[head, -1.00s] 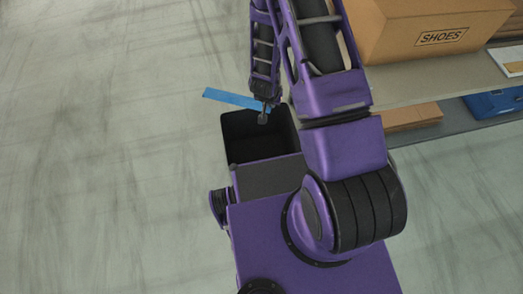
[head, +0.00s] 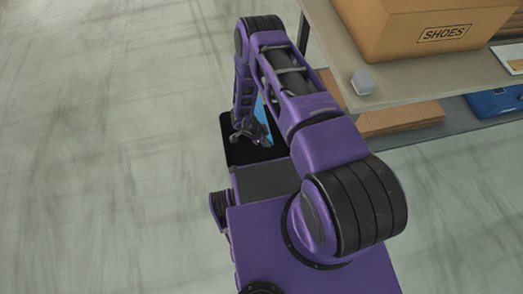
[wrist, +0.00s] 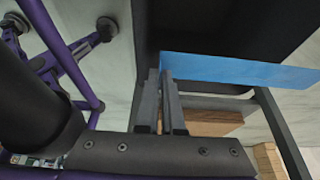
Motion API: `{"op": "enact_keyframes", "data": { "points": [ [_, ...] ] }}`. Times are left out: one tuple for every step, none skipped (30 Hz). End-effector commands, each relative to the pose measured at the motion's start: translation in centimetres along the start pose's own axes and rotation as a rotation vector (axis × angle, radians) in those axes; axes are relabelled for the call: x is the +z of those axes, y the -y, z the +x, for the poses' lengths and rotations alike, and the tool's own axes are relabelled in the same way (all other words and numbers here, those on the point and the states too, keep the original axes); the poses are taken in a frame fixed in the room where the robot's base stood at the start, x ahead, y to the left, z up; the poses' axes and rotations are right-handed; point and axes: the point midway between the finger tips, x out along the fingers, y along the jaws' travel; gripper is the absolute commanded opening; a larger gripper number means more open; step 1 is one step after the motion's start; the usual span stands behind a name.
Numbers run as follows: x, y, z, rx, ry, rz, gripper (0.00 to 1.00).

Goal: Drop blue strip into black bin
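The blue strip (head: 262,113) is long, thin and flat. In the head view it shows partly behind my arm, over the right side of the black bin. My gripper (head: 254,138) is low at the bin opening. The black bin (head: 240,154) is open-topped and stands in front of my base, partly hidden by my arm. In the wrist view, my gripper's fingers (wrist: 165,75) are close together at the left end of the blue strip (wrist: 240,70), which sticks out to the right. The bin's dark interior fills the top of that view.
A shelf table (head: 410,95) stands to the right, with a brown shoe box (head: 400,30) and a small grey object (head: 363,80) on top. Flat cardboard (head: 395,118) and a blue item (head: 495,102) lie on the lower shelf. The floor at left is clear.

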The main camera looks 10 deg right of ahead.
Motion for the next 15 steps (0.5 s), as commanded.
{"op": "enact_keyframes", "data": {
  "points": [
    [0.2, -0.1, 0.3, 0.002, 0.0, 0.004, 0.0],
    [0.2, -0.1, 0.5, 0.003, 0.0, 0.005, 0.0],
    [0.3, -0.1, 0.7, 0.003, 0.0, 0.005, 0.0],
    [0.4, -0.1, 0.9, 0.003, 0.0, 0.004, 0.0],
    [0.5, -0.1, 1.1, 0.003, 0.0, 0.004, 0.0],
    [0.7, -0.1, 1.5, 0.002, 0.0, 0.003, 0.0],
    [0.8, -0.1, 1.8, 0.002, 0.0, 0.003, 0.0],
    [0.9, -0.1, 2.1, 0.002, 0.0, 0.003, 0.0],
    [1.1, -0.1, 2.5, 0.001, 0.0, 0.003, 0.0],
    [1.2, -0.1, 2.9, 0.001, 0.001, 0.002, 0.0],
    [1.4, -0.1, 3.2, 0.001, 0.001, 0.002, 0.0],
    [1.6, -0.1, 3.7, 0.002, 0.001, 0.002, 0.0],
    [1.7, -0.1, 4.0, 0.002, 0.001, 0.002, 0.0],
    [1.9, -0.1, 4.4, 0.002, 0.001, 0.003, 0.0],
    [2.0, -0.1, 4.7, 0.001, 0.001, 0.003, 0.0]
  ]
}}
